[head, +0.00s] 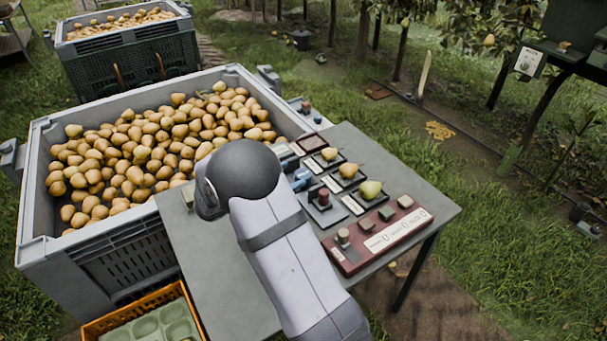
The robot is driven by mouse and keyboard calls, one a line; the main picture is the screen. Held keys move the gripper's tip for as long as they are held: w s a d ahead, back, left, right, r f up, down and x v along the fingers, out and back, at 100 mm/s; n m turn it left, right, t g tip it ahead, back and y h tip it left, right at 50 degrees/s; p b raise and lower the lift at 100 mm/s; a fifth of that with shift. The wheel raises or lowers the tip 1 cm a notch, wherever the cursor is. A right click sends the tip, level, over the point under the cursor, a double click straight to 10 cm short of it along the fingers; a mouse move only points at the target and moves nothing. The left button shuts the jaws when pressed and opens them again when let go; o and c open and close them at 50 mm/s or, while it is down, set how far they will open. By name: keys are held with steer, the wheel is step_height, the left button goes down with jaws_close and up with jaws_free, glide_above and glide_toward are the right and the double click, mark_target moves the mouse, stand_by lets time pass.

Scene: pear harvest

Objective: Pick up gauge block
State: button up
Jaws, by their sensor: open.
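My arm's pale link and dark round joint cover the middle of the grey table (222,292). My gripper is hidden behind them. A red board (350,258) lies along the table's right front side. I cannot tell which of these small pieces, if any, is the gauge block. A dark square stand with a red-topped piece (323,197) sits behind the board, beside a blue object (302,181).
Pears rest on small dark plates, such as the nearest pear (371,189). A large grey bin (50,252) full of pears adjoins the table's left side. An orange crate (108,319) stands at lower left, and a green bin (128,58) stands behind.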

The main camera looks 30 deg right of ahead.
mark_target(299, 178)
steer(key=shift+w+a+f+n+p, duration=0.1)
steer(key=shift+a+f+n+p, duration=0.2)
steer(key=shift+n, duration=0.25)
steer(key=shift+w+a+f+n+p, duration=0.15)
steer(key=shift+a+n+p, duration=0.15)
steer(key=shift+n, duration=0.25)
steer(key=shift+s+a+f+n, duration=0.1)
steer(key=shift+a+f+n, duration=0.15)
steer(key=shift+f+n, duration=0.15)
steer(key=shift+s+p+x, duration=0.15)
steer(key=shift+p+x, duration=0.2)
steer(key=shift+x, duration=1.5)
steer(key=shift+s+p+x, duration=0.1)
steer(key=shift+p+x, duration=0.2)
steer(key=shift+x, duration=1.55)
steer(key=shift+f, duration=0.1)
steer(key=shift+c, duration=0.2)
steer(key=c, duration=0.8)
